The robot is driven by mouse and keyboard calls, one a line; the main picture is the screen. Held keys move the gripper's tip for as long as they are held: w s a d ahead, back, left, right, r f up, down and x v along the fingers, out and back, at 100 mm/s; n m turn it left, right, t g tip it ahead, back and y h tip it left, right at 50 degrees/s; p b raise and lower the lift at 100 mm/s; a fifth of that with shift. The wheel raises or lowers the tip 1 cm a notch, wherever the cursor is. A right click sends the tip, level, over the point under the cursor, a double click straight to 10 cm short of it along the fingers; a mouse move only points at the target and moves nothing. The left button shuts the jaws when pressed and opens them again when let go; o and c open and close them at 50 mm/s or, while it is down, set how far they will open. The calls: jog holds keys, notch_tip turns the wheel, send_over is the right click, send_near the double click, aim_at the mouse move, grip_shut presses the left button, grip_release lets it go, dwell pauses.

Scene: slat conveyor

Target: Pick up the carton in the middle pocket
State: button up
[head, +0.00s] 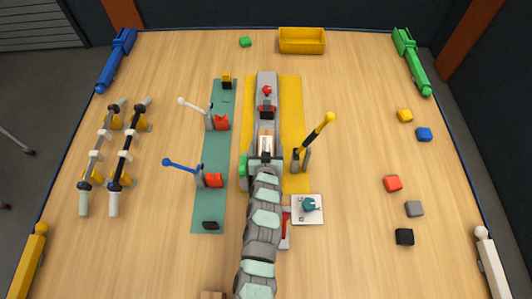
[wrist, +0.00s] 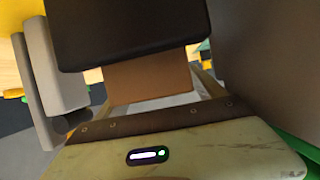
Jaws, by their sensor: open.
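The slat conveyor (head: 267,82) runs away from me down the middle of the table. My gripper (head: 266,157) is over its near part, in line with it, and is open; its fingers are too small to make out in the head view. A small tan and whitish carton-like thing (head: 266,142) shows just beyond my gripper on the conveyor. The wrist view shows a tan box face (wrist: 150,82) below a large dark block (wrist: 130,30), close to the camera. I cannot tell whether the box touches my gripper. The pocket edges are mostly hidden.
A yellow lever (head: 318,130) stands close to the right of the conveyor, and white (head: 195,106) and blue (head: 183,166) levers to the left. A white plate with a teal knob (head: 308,208) sits to the right.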

jog(key=shift+c, duration=0.3)
grip_shut()
dwell(0.5)
